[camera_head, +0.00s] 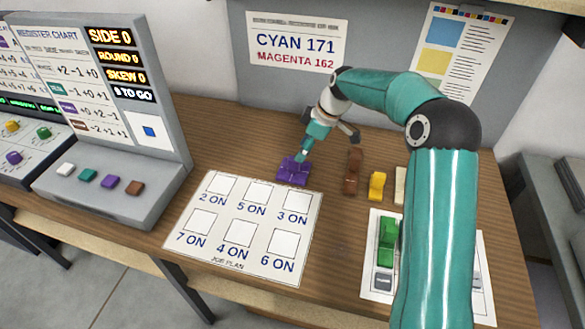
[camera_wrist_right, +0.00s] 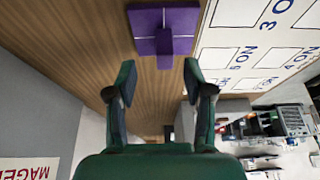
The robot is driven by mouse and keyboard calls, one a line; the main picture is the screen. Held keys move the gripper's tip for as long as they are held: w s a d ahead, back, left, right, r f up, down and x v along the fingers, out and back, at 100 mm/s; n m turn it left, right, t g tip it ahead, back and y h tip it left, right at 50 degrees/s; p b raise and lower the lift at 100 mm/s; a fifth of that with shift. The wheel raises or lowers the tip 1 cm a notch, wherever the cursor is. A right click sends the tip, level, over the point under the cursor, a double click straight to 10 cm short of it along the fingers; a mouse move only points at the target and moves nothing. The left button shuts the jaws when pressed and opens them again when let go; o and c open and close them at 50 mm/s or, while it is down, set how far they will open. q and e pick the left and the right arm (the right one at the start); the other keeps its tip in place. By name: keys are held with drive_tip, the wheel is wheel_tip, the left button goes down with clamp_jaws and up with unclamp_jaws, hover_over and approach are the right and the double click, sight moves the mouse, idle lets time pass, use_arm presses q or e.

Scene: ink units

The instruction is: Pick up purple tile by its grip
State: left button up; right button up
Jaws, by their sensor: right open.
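The purple tile (camera_head: 293,170) lies on the wooden bench behind the job plan sheet. It has a raised purple grip. In the right wrist view the purple tile (camera_wrist_right: 180,22) is ahead of the fingertips, with its grip (camera_wrist_right: 164,42) facing the camera. My right gripper (camera_head: 303,155) is just above and behind the tile in the head view. In the right wrist view the right gripper (camera_wrist_right: 160,80) is open, with its two green fingers apart and nothing between them. The tile is beyond the fingers. My left gripper does not show.
The job plan sheet (camera_head: 228,243) lies in front of the tile. Brown (camera_head: 352,172), yellow (camera_head: 377,187) and green (camera_head: 387,240) pieces stand to the right. A grey console (camera_head: 110,215) with small coloured buttons is at the left. A wall with posted sheets (camera_head: 297,42) rises behind.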

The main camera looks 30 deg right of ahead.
sight(294, 162)
drive_tip(key=shift+a+f, duration=0.15)
drive_tip(key=shift+f, duration=0.4)
drive_tip(key=p+x, duration=0.1)
drive_tip(key=x, duration=0.3)
drive_tip(key=shift+w+a+f+p, duration=0.15)
drive_tip(key=shift+a+f+p, duration=0.05)
drive_tip(key=shift+a+p, duration=0.2)
drive_tip(key=shift+w+f, duration=0.1)
drive_tip(key=shift+f, duration=0.2)
clamp_jaws()
